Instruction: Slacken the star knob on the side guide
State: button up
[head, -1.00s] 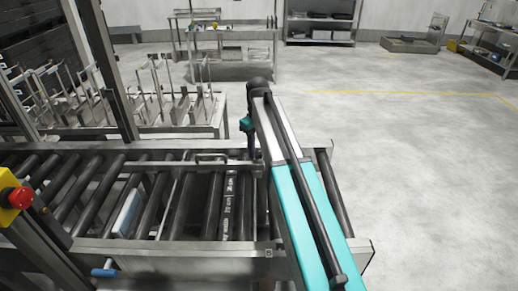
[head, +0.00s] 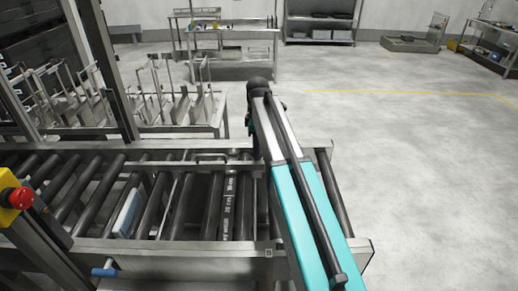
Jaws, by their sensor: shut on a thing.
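My gripper (head: 254,150) shows only as a dark sliver beside my arm, pointing down at the far rail of the roller conveyor. My own arm hides most of it and its fingertips. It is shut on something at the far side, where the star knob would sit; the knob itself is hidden. The side guide (head: 165,163) looks to be the metal bar along the far side of the rollers, with a small raised loop (head: 212,155) near my gripper.
A pale blue block (head: 127,213) lies on the rollers. A red stop button (head: 20,198) on a yellow box is at the left edge. A blue handle (head: 104,272) juts from the near rail (head: 190,249).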

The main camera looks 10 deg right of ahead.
jog(key=shift+a, duration=0.1)
dwell(0.3)
jog(key=o, duration=1)
jog(key=shift+o, duration=0.2)
jog(key=shift+r, duration=0.2)
notch_tip(320, 180, up, 14)
jog(key=b, duration=0.3)
jog(key=shift+f+b, duration=0.25)
jog(key=shift+b, duration=0.05)
jog(key=shift+s, duration=0.15)
